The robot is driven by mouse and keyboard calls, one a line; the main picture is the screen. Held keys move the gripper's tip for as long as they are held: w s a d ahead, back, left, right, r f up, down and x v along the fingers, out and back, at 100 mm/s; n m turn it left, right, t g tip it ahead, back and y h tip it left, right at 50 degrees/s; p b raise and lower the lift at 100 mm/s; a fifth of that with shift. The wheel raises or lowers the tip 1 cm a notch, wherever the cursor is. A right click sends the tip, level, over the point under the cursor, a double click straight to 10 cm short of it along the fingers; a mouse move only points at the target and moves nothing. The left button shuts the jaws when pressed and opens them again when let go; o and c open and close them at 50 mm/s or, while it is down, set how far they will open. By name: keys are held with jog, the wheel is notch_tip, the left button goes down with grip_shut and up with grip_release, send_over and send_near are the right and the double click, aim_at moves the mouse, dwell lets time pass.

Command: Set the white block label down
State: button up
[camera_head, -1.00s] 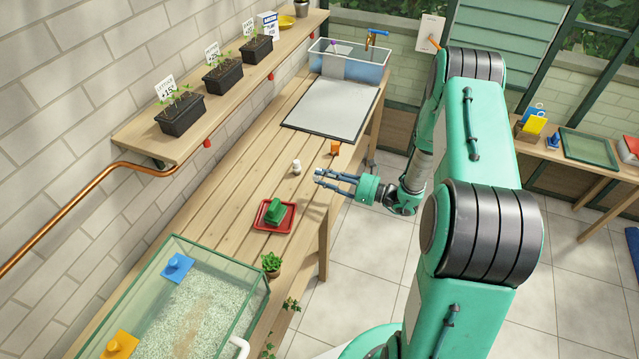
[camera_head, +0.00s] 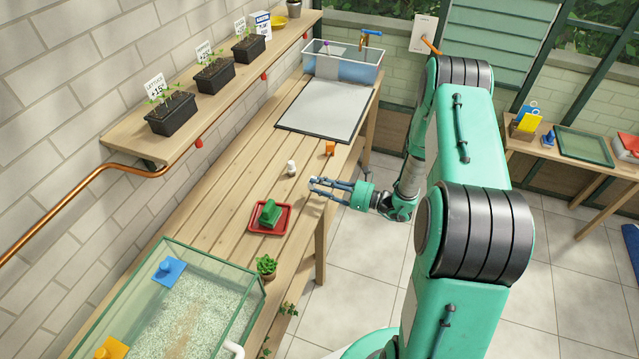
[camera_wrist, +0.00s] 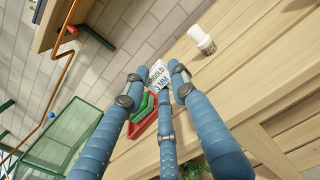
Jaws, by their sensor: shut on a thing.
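The white block label (camera_wrist: 157,76), printed with dark lettering, is between the fingertips of my gripper (camera_wrist: 155,82) in the wrist view. My gripper is shut on it. In the head view the label shows as a small white patch (camera_head: 314,181) at the fingertips of my gripper (camera_head: 314,185), over the right part of the wooden bench (camera_head: 235,180). I cannot tell whether the label touches the bench. The fingers hide part of it.
A small white item with a dark band (camera_head: 291,168) stands just left of the fingertips. An orange block (camera_head: 330,148) and grey mat (camera_head: 325,107) are farther back. Bare planks lie between.

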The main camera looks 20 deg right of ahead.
jog(key=shift+f+b, duration=0.85)
jog(key=shift+f, duration=0.6)
jog(key=shift+f+b, duration=0.3)
jog(key=shift+f, duration=0.35)
jog(key=o, duration=1)
jog(key=shift+o, duration=0.2)
jog(key=shift+d, duration=0.1)
jog(key=v, duration=1.2)
jog(key=shift+r, duration=0.15)
